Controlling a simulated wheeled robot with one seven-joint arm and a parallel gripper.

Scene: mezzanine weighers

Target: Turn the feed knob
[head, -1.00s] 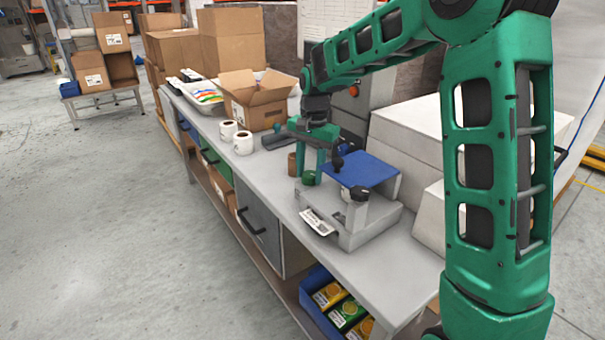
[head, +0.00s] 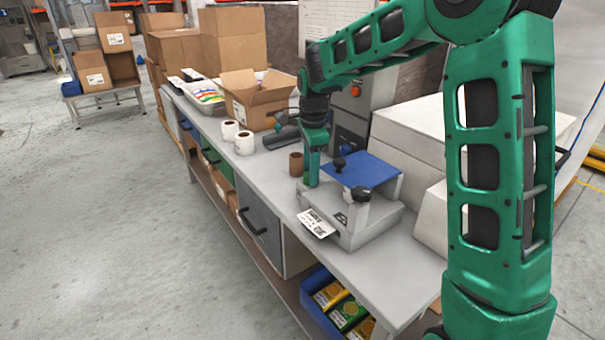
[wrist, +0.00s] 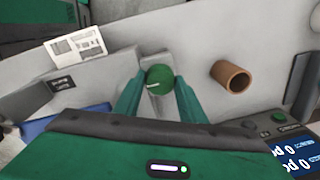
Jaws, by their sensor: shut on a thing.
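The feed knob is a small green round knob (wrist: 160,76) with a white pointer line, in the middle of the wrist view. My gripper (wrist: 158,86) is shut on it, one green finger on each side. In the head view my gripper (head: 312,180) points down at the left side of the grey labelling machine (head: 376,222), and the knob is hidden by the fingers. The machine has a blue plate (head: 368,170) and black knobs on top. A printed label (head: 317,224) sticks out at its front; it also shows in the wrist view (wrist: 77,43).
A brown cardboard core (head: 296,164) stands just behind my gripper; it also shows in the wrist view (wrist: 231,76). White rolls (head: 244,143) and an open carton (head: 256,98) are farther along the bench. White boxes (head: 418,135) stand to the right.

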